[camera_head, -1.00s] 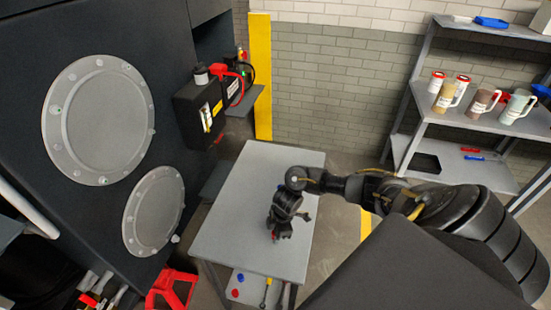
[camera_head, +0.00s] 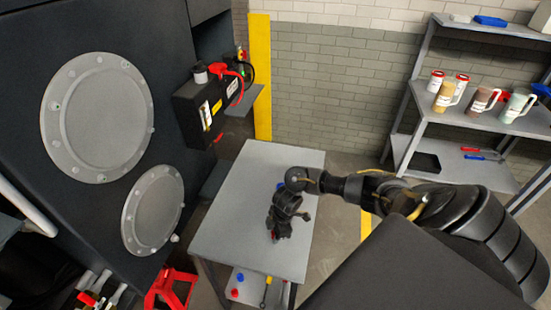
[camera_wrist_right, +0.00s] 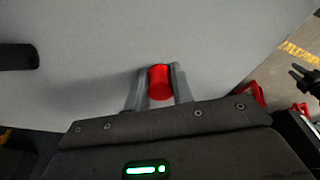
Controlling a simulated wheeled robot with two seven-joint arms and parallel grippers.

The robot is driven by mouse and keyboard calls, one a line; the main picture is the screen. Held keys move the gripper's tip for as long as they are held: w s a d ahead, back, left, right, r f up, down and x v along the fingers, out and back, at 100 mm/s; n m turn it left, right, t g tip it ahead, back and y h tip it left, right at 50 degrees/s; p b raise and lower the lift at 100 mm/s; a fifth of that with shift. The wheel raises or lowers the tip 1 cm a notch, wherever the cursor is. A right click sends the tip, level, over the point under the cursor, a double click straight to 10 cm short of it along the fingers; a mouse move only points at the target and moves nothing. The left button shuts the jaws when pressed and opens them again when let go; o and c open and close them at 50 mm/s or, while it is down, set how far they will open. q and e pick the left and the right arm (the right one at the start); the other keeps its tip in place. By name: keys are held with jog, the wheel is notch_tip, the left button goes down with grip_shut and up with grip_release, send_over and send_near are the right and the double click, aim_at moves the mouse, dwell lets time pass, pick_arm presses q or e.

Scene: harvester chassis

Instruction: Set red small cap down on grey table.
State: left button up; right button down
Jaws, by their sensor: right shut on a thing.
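The red small cap (camera_wrist_right: 159,82) sits between the two fingers of my right gripper (camera_wrist_right: 158,86) in the right wrist view. The gripper is shut on it. Below and behind the cap is the grey table (camera_wrist_right: 95,60). Whether the cap touches the tabletop is hard to tell. In the head view my right gripper (camera_head: 273,236) hangs over the front half of the grey table (camera_head: 240,200), and the cap is mostly hidden there by the gripper. My left gripper does not show.
A lower shelf (camera_head: 251,291) under the table holds a blue cap (camera_head: 241,277), a red cap (camera_head: 235,292) and a tool. A dark harvester chassis (camera_head: 25,95) stands at left. A rack (camera_head: 450,125) with jugs stands at right. The tabletop left of the gripper is clear.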

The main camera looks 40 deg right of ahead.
jog(key=shift+s+a+f+b, duration=0.2)
jog(key=shift+s+f, duration=0.15)
jog(key=shift+f, duration=0.1)
jog(key=shift+s+a+f+b, duration=0.15)
jog(key=shift+s+f+b, duration=0.05)
jog(key=shift+s+f, duration=0.2)
jog(key=c, duration=1.1)
grip_release()
jog(key=shift+w+f, duration=0.1)
jog(key=shift+w, duration=0.05)
jog(key=r, duration=0.2)
jog(key=d+r, duration=0.1)
jog(key=r, duration=0.1)
jog(key=w+r, duration=0.1)
jog(key=r, duration=0.1)
jog(key=shift+d+r, duration=0.1)
jog(key=shift+d, duration=0.3)
jog(key=r, duration=0.4)
jog(key=d+r, duration=0.1)
jog(key=r, duration=0.1)
jog(key=shift+s+r, duration=0.15)
jog(key=shift+s, duration=0.1)
